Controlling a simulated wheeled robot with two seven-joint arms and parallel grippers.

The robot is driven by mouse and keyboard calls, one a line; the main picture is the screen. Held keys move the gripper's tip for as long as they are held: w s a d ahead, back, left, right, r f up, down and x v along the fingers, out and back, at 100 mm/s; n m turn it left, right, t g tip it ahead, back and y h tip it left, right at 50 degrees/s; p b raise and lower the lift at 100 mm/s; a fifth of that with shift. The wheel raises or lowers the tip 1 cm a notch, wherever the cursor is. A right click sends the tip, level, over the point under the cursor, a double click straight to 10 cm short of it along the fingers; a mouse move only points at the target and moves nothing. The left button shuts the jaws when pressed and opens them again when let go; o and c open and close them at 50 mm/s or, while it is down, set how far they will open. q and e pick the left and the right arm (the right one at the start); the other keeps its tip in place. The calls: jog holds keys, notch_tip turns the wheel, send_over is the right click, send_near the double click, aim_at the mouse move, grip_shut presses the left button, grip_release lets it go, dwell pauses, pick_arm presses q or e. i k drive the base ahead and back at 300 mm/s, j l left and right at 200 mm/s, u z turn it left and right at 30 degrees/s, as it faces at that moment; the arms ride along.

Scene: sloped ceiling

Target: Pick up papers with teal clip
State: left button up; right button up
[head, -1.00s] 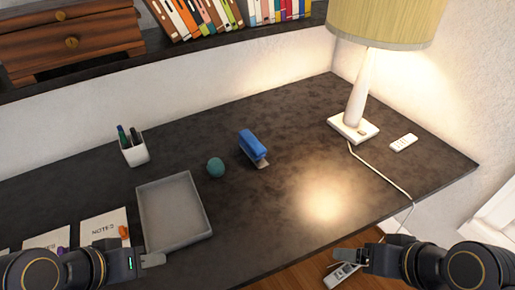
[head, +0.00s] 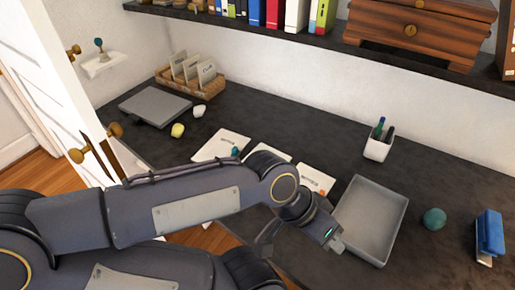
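The stack of papers with the teal clip (head: 214,145) lies on the dark desk, left of the other papers. Its small teal clip (head: 235,152) shows at its right edge, just above my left arm. A second paper (head: 268,149) is mostly hidden behind that arm. A third paper with an orange clip (head: 316,177) lies to the right. My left gripper (head: 338,244) is over the near left corner of the grey tray, right of and nearer than the papers. I see nothing held in it, but its finger gap is unclear. My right gripper is out of view.
The open grey tray (head: 399,216) is beside the papers, with a pen cup (head: 378,146), teal ball (head: 434,219) and blue stapler (head: 489,233) around it. A closed laptop (head: 155,107), yellow object (head: 178,131) and wicker basket (head: 205,86) are at left.

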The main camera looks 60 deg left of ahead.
aim_at(225, 143)
jog(key=k+j+u, duration=0.2)
jog(key=u, duration=0.15)
jog(key=k+j+u, duration=0.35)
jog(key=u, duration=1.3)
jog(key=i+j, duration=0.2)
jog(key=j, duration=0.15)
jog(key=i+j, duration=0.2)
jog(key=j, duration=0.15)
jog(key=i+j, duration=0.2)
jog(key=j, duration=0.15)
jog(key=i+j, duration=0.2)
jog(key=j, duration=0.15)
jog(key=i+j, duration=0.2)
jog(key=j, duration=0.15)
